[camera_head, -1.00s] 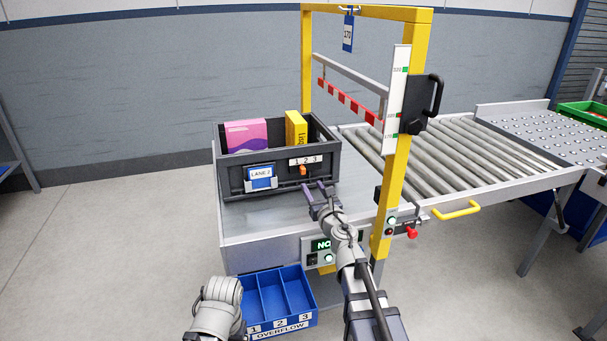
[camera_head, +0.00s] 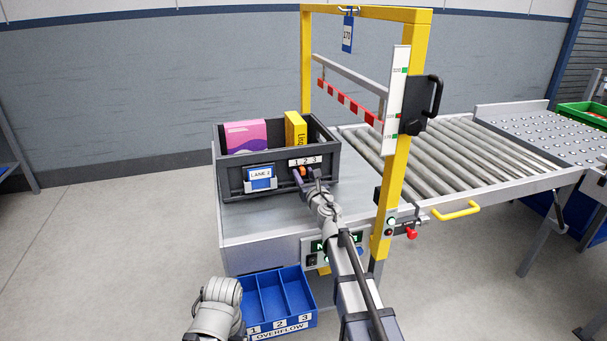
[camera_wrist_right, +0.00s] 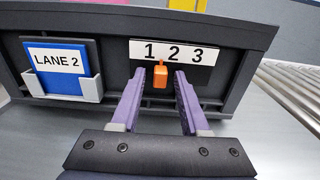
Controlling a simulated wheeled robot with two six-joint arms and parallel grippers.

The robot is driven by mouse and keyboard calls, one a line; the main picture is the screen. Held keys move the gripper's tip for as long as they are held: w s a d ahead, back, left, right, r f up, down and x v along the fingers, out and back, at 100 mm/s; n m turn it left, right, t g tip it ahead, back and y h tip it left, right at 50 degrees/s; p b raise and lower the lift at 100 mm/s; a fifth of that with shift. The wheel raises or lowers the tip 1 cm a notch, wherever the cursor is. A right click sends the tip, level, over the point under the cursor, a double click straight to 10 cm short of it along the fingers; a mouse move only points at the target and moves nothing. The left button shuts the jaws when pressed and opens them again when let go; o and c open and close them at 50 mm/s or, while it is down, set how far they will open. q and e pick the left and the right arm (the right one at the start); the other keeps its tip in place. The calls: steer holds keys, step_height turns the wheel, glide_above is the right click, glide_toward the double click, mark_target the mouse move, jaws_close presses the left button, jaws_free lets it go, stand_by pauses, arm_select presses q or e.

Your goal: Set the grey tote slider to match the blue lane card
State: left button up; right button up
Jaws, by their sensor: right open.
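The dark grey tote (camera_head: 232,181) stands on the metal table with its front toward me. The blue lane card (camera_head: 262,178) in its front holder reads LANE 2; it also shows in the wrist view (camera_wrist_right: 58,68). To its right is a white strip (camera_wrist_right: 173,51) marked 1 2 3, with the orange slider knob (camera_wrist_right: 160,74) below it. In the wrist view the knob appears between 1 and 2; its exact setting is hard to tell. My right gripper (camera_wrist_right: 161,82) is open, its purple fingers on either side of the knob with visible gaps. My left gripper is out of view.
A pink-purple box (camera_head: 245,135) and a yellow box (camera_head: 294,131) stand in the tote. A yellow frame post (camera_head: 392,190) rises right of my right arm. A roller conveyor (camera_head: 450,155) extends right. A blue overflow bin (camera_head: 284,326) sits below the table front.

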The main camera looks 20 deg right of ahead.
steer(key=c, duration=0.7)
steer(key=shift+d, duration=0.75)
stand_by(0.4)
steer(key=o, duration=0.7)
steer(key=shift+s+d, duration=0.15)
steer(key=shift+s, duration=3.35)
